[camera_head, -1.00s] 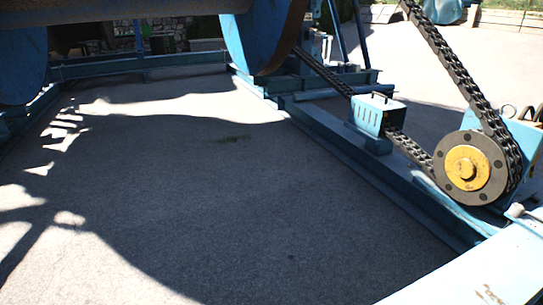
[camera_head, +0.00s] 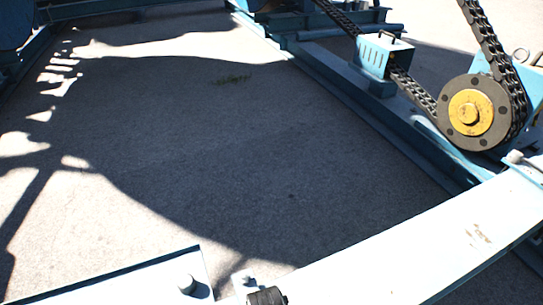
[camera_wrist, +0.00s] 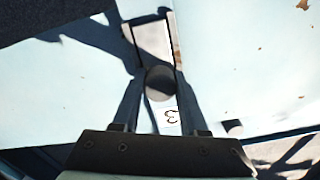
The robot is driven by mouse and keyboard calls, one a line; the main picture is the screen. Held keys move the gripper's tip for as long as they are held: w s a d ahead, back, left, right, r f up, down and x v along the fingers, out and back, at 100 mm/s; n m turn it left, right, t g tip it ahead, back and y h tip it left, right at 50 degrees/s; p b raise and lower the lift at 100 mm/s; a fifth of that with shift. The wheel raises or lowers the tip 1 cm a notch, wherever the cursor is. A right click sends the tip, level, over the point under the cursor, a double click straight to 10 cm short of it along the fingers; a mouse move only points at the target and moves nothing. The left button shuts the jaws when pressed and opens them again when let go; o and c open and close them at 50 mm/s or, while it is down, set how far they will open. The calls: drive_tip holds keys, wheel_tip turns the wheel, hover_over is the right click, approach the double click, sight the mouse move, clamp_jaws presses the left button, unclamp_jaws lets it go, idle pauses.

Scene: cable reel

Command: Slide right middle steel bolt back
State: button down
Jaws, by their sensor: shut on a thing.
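In the wrist view, my gripper (camera_wrist: 159,84) reaches up from the bottom edge, with one dark finger on each side of a round grey knob. It is shut on this knob, which I take to be the end of the steel bolt (camera_wrist: 160,80). A pale narrow plate with a dark outline lies just beyond the knob. A white label (camera_wrist: 172,115) with a dark figure, like a 3 turned sideways, sits between the fingers. The bolt's shaft cannot be made out. I cannot make out my gripper in the head view.
In the head view, a pale blue beam (camera_head: 400,260) crosses the lower right. A grey stud (camera_head: 187,284) and a dark ribbed cylinder (camera_head: 267,296) show at the bottom edge. A yellow-centred sprocket (camera_head: 471,112) with chain stands upper right. Bare pavement (camera_head: 250,150) fills the middle.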

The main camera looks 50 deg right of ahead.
drive_tip(key=shift+w+d+r, duration=0.1)
drive_tip(key=shift+w+d, duration=0.25)
drive_tip(key=shift+w, duration=0.2)
drive_tip(key=shift+w+d, duration=0.3)
drive_tip(key=shift+w, duration=0.2)
drive_tip(key=shift+c, duration=2.2)
unclamp_jaws()
wheel_tip(320, 180, up, 13)
drive_tip(key=p, duration=0.4)
